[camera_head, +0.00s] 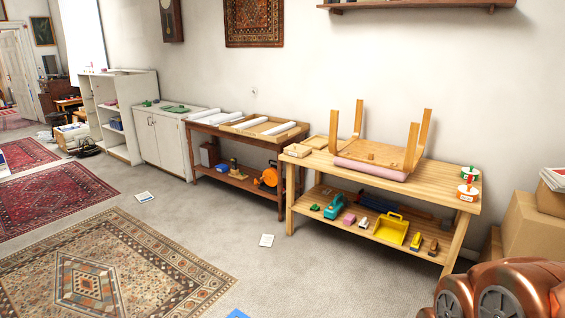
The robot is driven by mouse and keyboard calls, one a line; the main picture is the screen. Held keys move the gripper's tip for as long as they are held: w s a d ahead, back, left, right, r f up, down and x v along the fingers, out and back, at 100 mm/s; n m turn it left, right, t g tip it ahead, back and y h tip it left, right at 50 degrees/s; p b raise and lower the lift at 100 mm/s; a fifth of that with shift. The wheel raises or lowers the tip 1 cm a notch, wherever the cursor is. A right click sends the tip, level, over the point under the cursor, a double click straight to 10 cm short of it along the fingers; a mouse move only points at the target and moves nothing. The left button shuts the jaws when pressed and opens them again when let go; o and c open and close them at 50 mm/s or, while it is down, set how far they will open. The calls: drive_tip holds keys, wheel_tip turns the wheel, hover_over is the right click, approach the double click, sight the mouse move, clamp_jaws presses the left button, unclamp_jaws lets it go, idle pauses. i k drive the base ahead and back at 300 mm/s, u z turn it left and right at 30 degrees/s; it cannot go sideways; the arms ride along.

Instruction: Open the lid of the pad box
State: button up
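I cannot tell for certain which thing is the pad box. A small, pale wooden box (297,150) sits at the left front corner of the light wooden bench (445,186); its top looks closed, though it is small in view. A flat wooden piece (316,141) lies just behind it. My gripper is not in view.
An upturned stool (372,153) with a pink seat lies on the bench. Two tins (467,191) stand at its right end. Toys, including a yellow dustpan-like piece (391,229), fill the lower shelf. Cardboard boxes (533,229) stand right. Carpet (300,280) before the bench is mostly clear.

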sight(299, 148)
drive_tip(key=u, duration=0.65)
drive_tip(key=i, duration=2.05)
drive_tip(key=u, duration=0.2)
drive_tip(key=i, duration=2)
drive_tip(key=z, duration=0.8)
drive_tip(key=i, duration=1.2)
drive_tip(key=z, duration=0.35)
